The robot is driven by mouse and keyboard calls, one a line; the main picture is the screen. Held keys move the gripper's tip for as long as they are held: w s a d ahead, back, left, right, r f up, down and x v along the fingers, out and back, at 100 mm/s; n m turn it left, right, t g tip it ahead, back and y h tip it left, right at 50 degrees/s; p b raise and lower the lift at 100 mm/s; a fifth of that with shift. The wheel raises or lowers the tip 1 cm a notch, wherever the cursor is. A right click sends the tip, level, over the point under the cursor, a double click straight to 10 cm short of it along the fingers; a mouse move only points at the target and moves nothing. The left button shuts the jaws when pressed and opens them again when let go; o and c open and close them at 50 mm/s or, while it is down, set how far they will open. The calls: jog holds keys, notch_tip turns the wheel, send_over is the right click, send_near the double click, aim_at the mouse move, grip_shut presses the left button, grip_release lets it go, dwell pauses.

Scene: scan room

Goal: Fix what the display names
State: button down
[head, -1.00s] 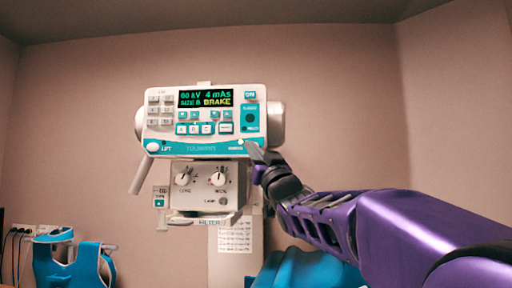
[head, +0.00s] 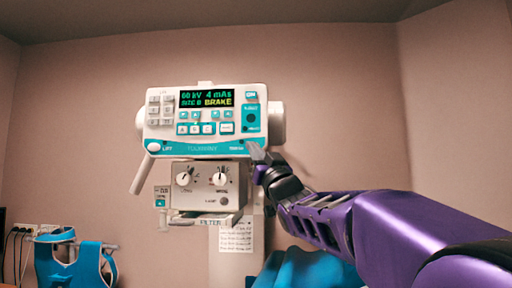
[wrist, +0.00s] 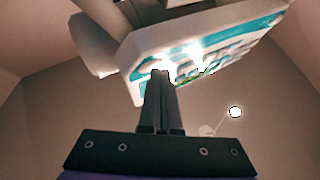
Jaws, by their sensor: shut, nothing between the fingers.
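The display (head: 206,98) on the white and teal control panel (head: 190,150) reads 60 kV, 4 mAs, a size line and BRAKE in yellow. My gripper (head: 252,147) is shut and empty, its tips at the panel's lower right corner. In the wrist view, the closed fingers (wrist: 160,78) reach to the panel's lower edge (wrist: 135,85); I cannot tell whether they touch. The fingertips hide part of that corner. A white round button marked LIFT (head: 154,146) is at the lower left.
Below the panel is a box with two knobs (head: 185,178) (head: 221,179) and a lamp button (head: 225,201). A handle (head: 141,176) hangs at its left. A paper list (head: 236,236) is behind. Blue aprons (head: 72,262) stand at lower left.

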jog(key=shift+s, duration=0.1)
jog(key=shift+s+b, duration=0.7)
jog(key=s+b, duration=0.3)
jog(key=s, duration=0.2)
jog(key=shift+a, duration=0.1)
dwell(0.6)
